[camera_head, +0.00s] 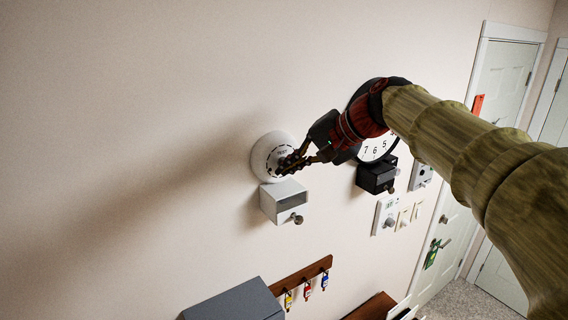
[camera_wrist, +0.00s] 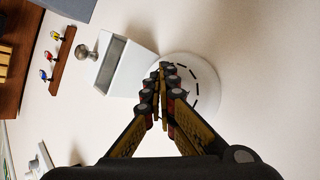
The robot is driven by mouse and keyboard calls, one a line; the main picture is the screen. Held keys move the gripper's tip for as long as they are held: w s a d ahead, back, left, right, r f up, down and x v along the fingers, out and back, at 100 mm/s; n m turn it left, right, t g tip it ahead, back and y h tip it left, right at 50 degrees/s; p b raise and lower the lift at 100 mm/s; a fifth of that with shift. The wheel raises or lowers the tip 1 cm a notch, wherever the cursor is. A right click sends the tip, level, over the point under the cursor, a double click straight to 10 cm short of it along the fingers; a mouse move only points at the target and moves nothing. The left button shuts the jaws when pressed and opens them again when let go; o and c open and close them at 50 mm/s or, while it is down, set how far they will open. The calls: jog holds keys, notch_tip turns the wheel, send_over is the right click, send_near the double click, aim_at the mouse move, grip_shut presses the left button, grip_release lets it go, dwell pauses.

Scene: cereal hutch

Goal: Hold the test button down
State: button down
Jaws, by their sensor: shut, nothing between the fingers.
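A round white detector (camera_head: 262,158) with a dark dashed ring and a "TEST" label is fixed to the wall in the head view. In the wrist view the detector (camera_wrist: 207,88) sits just beyond the fingers. My gripper (camera_head: 285,167) is shut, with its fingertips over the middle of the detector's face. It also shows in the wrist view (camera_wrist: 167,68), fingers together and empty. The fingers hide the test button, so I cannot tell whether it is touched or pressed in.
A white box with a knob (camera_head: 284,200) is on the wall just below the detector. A black box (camera_head: 376,176), a clock (camera_head: 376,150) and switches (camera_head: 404,216) are to the right. A key rack (camera_head: 302,276) and grey box (camera_head: 234,302) are lower down.

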jog(key=shift+s, duration=0.1)
dwell(0.7)
jog(key=shift+s+d+b, duration=0.4)
jog(key=shift+s+d, duration=0.05)
jog(key=shift+s, duration=0.15)
jog(key=s+d+b, duration=0.1)
jog(key=s, duration=0.1)
jog(key=s+d+b, duration=0.1)
jog(key=s, duration=0.1)
jog(key=shift+d, duration=0.4)
